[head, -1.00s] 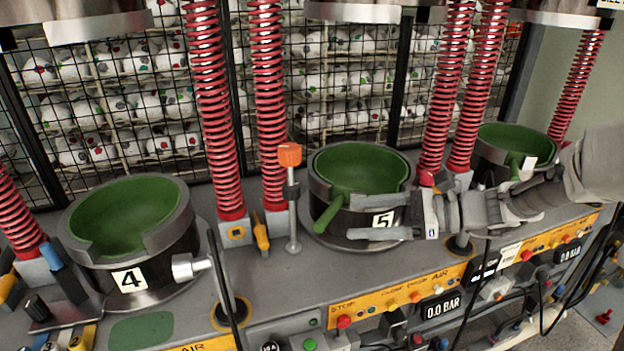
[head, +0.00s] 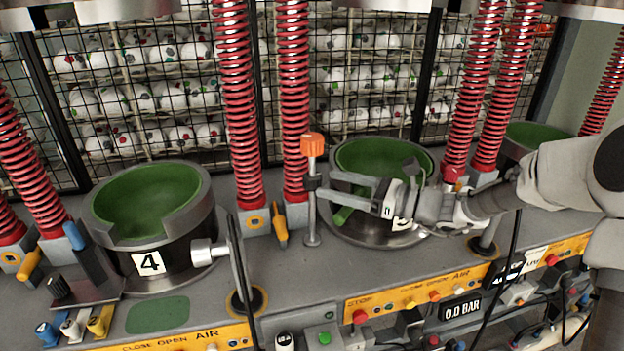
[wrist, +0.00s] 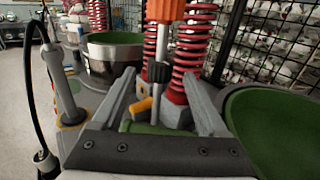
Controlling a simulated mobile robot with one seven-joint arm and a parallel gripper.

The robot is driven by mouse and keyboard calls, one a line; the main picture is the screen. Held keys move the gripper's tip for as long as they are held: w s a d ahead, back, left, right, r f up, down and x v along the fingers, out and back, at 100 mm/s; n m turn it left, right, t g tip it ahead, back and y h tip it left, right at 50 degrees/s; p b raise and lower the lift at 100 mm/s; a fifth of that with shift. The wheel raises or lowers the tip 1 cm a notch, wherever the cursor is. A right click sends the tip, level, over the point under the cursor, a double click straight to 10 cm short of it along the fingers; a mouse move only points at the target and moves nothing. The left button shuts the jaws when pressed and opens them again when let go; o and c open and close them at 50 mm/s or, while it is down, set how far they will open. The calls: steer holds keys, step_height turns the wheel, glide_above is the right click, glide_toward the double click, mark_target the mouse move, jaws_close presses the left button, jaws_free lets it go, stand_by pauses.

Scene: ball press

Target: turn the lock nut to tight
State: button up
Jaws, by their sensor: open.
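A slim metal post (head: 312,222) stands between press bowls 4 and 5, with an orange block (head: 312,144) on top. A dark collar (head: 312,183) partway up the post looks like the lock nut; whether it is tight cannot be told. My gripper (head: 322,185) is open, its fingers pointing left toward the collar from over bowl 5. In the wrist view, the collar (wrist: 158,72) appears between the spread fingertips (wrist: 158,76), with the orange block above. I cannot tell whether either finger touches it.
Green-lined bowl 5 (head: 350,222) is under my gripper, and bowl 4 (head: 150,236) stands left. Red springs (head: 294,120) rise behind the post. A yellow-handled lever (head: 280,226) is close to its left. Button panels (head: 400,303) line the front.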

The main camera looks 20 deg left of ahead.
mark_target(312, 179)
steer(key=shift+w+a, duration=0.2)
steer(key=shift+a, duration=1.2)
steer(key=shift+w+a, duration=0.15)
steer(key=shift+a, duration=1.2)
jaws_close()
